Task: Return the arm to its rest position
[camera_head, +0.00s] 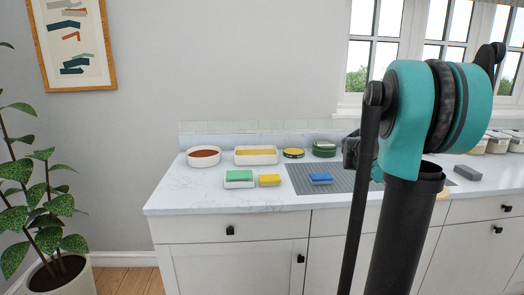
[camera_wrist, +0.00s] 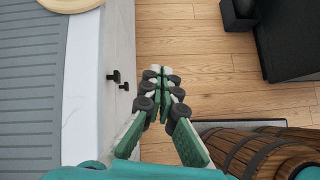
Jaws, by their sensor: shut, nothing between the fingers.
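My gripper (camera_wrist: 160,75) shows in the wrist view, with its fingers together and nothing between them. It points down over the wooden floor (camera_wrist: 200,45), just off the front of the white counter. In the head view my teal and black arm stands folded up at the right, in front of the counter. My gripper's fingertips cannot be made out there.
The white counter (camera_head: 170,199) carries a grey ribbed mat (camera_head: 345,183), a blue block (camera_head: 320,178), a green block (camera_head: 239,175), a yellow block (camera_head: 269,180) and several dishes and tins. Wooden barrels (camera_wrist: 235,145) stand close to my gripper at lower right in the wrist view. A potted plant (camera_head: 45,225) stands at left.

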